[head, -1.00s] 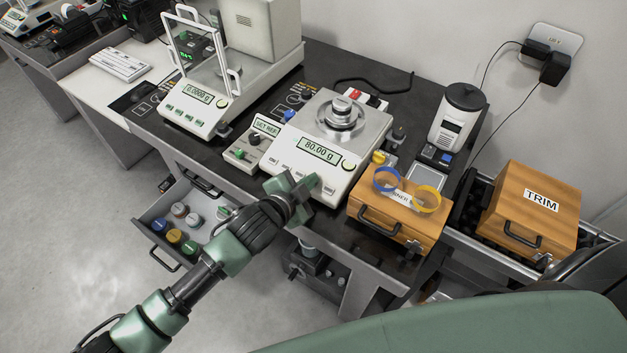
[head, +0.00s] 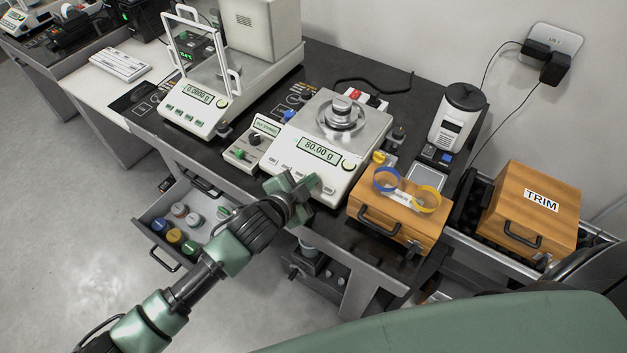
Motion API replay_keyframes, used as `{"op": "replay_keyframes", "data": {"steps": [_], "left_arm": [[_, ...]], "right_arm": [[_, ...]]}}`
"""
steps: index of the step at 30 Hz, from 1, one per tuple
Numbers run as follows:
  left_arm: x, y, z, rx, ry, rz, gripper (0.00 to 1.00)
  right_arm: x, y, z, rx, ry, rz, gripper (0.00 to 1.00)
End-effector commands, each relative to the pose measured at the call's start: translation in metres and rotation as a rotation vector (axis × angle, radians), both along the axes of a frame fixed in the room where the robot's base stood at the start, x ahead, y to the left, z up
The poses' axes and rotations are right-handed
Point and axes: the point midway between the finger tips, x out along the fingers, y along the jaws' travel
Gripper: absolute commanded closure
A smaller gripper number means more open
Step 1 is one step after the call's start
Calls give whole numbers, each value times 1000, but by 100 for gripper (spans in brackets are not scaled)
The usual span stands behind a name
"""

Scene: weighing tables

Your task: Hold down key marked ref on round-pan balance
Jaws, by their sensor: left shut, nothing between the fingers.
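The balance (head: 341,172) at the centre of the dark table reads 80.00 g. A metal weight (head: 342,110) stands on its steel top, over what looks like a round pan. A row of small keys runs along its front edge; their marks are too small to read. My left gripper (head: 308,184) is shut and empty, with its fingertips at the front key row. The fingers cover some keys, and I cannot tell whether one is pressed. My right gripper is not in view.
A shielded balance (head: 193,118) reading 0.0000 g stands to the left. A small box with a display (head: 252,143) sits between the balances. A wooden case (head: 399,218) with blue and yellow rings is close on the right. An open drawer (head: 165,222) holds several coloured-lid pots.

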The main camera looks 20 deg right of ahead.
Motion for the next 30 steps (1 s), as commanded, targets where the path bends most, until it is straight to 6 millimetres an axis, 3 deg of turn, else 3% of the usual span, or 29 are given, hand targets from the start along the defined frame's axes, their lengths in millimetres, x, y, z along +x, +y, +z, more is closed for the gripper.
{"op": "replay_keyframes", "data": {"steps": [23, 30], "left_arm": [[0, 0, -1, 2, 1, 1, 100], [-1, 1, 6, 2, 1, 1, 100]], "right_arm": [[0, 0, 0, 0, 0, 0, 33], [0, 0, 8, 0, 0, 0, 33]]}}
